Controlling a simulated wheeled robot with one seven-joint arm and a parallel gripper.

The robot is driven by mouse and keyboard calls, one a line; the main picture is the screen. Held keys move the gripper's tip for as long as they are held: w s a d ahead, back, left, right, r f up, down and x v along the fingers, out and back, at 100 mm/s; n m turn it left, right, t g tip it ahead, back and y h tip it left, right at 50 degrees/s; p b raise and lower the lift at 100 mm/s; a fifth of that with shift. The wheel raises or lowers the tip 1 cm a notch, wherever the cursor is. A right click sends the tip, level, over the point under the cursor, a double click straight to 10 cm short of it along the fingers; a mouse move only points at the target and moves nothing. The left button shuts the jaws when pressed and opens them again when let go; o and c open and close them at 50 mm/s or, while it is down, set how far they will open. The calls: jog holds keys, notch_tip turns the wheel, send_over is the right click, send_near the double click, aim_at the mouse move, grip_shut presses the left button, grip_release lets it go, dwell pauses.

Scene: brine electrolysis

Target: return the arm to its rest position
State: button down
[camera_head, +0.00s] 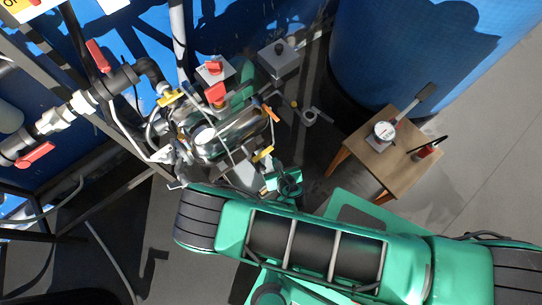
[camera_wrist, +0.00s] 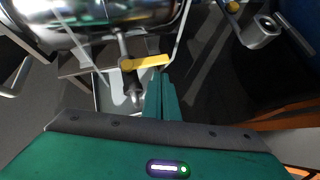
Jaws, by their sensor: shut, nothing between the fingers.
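My green arm (camera_head: 330,250) reaches from the lower right of the head view toward the metal vessel (camera_head: 230,130). My gripper (camera_head: 272,180) is just below the vessel, close to a yellow-handled valve (camera_head: 262,154). In the wrist view, the two green fingers of my gripper (camera_wrist: 163,88) are together with nothing between them. The yellow valve handle (camera_wrist: 146,62) is just beyond the fingertips there, under the shiny vessel (camera_wrist: 100,12). I cannot tell whether the fingers touch the valve.
A wooden stool (camera_head: 392,155) with a gauge-like device (camera_head: 385,130) and a red-and-black item (camera_head: 427,150) stands right of my gripper. A large blue tank (camera_head: 400,60) is behind it. Pipes with red handles (camera_head: 35,153) and a frame fill the left. Grey floor (camera_head: 490,150) is open at far right.

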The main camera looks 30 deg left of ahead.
jog(key=v, duration=0.2)
jog(key=shift+s+d+r, duration=0.1)
jog(key=shift+d+r, duration=0.05)
jog(key=shift+d, duration=0.15)
